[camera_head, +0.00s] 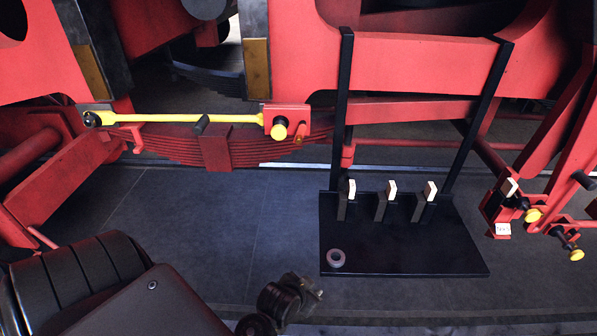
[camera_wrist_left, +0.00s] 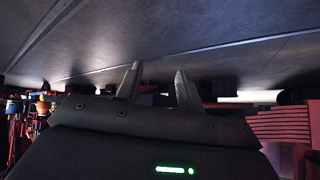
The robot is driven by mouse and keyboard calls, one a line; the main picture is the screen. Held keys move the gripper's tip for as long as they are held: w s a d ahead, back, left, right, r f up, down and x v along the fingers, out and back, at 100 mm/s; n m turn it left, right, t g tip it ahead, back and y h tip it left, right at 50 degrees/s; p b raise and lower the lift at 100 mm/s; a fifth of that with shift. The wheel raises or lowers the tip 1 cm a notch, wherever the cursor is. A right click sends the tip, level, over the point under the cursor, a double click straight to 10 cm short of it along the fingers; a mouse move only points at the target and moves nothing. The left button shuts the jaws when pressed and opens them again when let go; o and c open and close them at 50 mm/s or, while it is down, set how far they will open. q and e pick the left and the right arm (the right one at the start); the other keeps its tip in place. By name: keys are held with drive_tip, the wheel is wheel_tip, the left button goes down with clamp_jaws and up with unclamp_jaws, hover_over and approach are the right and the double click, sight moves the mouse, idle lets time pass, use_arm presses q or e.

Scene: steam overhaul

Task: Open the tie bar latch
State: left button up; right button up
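A long yellow tie bar (camera_head: 180,118) lies level across the red frame above the leaf spring. A short black handle (camera_head: 201,125) sticks out at its middle. Its left end has a dark round joint (camera_head: 92,119). Its right end meets a red bracket (camera_head: 288,117) with a yellow knob (camera_head: 279,130), which could be the latch; I cannot tell its state. My left gripper (camera_head: 313,294) is low in the head view, below and apart from the bar. In the left wrist view its two fingers (camera_wrist_left: 156,84) stand apart with nothing between them. My right gripper is not in view.
A black stand (camera_head: 440,262) with upright posts, several white-tipped pegs and a small ring (camera_head: 336,258) is right of centre. A red leaf spring (camera_head: 190,147) lies under the bar. Red levers with yellow knobs (camera_head: 533,215) are at far right. Grey floor (camera_head: 200,220) left of the stand is clear.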

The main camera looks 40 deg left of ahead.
use_arm(q)
wheel_tip(320, 180, up, 8)
drive_tip(key=w+t+p, duration=0.1)
drive_tip(key=n+t+y+p, duration=0.2)
drive_tip(key=n+t+y, duration=0.4)
drive_tip(key=y, duration=0.4)
approach(299, 142)
drive_tip(key=shift+n+g, duration=0.3)
drive_tip(key=shift+g, duration=0.4)
drive_tip(key=p+x, duration=0.1)
drive_tip(key=x, duration=0.4)
drive_tip(key=r+p+x, duration=0.1)
drive_tip(key=x, duration=0.2)
drive_tip(key=shift+w+d+p, duration=0.1)
drive_tip(key=shift+p, duration=0.2)
drive_tip(key=shift+w+a, duration=0.35)
drive_tip(key=shift+w, duration=0.2)
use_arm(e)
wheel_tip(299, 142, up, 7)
use_arm(q)
drive_tip(key=shift+c, duration=0.4)
